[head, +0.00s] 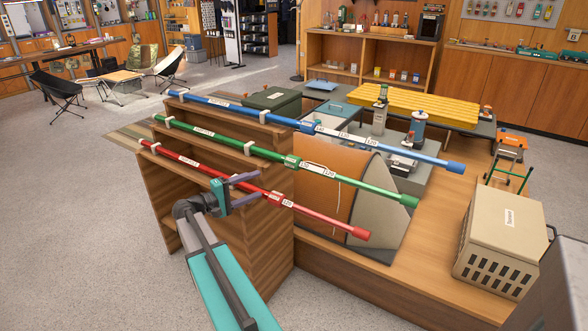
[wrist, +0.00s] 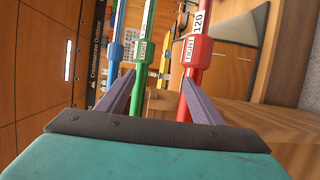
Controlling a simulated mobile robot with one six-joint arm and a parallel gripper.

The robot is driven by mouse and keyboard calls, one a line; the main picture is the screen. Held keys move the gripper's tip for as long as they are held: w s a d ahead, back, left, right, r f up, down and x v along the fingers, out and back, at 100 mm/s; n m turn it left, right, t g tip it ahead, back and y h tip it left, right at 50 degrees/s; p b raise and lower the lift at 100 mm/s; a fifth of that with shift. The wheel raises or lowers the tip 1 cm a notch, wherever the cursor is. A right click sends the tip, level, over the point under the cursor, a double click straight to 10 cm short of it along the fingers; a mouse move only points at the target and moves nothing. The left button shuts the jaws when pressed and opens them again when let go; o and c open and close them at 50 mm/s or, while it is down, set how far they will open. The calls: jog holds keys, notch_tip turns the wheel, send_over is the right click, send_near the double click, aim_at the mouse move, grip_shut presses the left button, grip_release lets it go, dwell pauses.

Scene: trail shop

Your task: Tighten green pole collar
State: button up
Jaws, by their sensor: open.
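The green pole (head: 350,181) lies across wooden stepped rests, between a blue and a red pole. Its green collar (head: 292,161) sits about mid-pole beside white markings. My gripper (head: 262,184) is open and empty, near the red pole and short of the green collar. In the wrist view my gripper (wrist: 158,82) has its two purple fingers spread. The right finger overlaps the red pole in the picture; I cannot tell whether they touch.
The red collar (head: 276,197) and blue collar (head: 306,126) lie on either side of the green one. The wooden stepped stand (head: 240,245) is right beside my arm. A tan crate (head: 500,245) stands at the right. Open floor (head: 90,220) lies to the left.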

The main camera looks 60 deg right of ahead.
aim_at(288, 165)
jog(key=shift+m+g, duration=0.5)
jog(key=d+r, duration=0.1)
jog(key=s+d+r, duration=0.2)
jog(key=shift+d+r+b, duration=0.15)
jog(key=shift+r+b, duration=0.1)
jog(key=shift+b, duration=0.1)
jog(key=shift+d, duration=0.1)
jog(key=p+x, duration=0.1)
jog(key=x, duration=1.2)
jog(key=shift+s+d+p, duration=0.1)
jog(key=shift+d+p, duration=0.15)
jog(key=shift+p, duration=0.05)
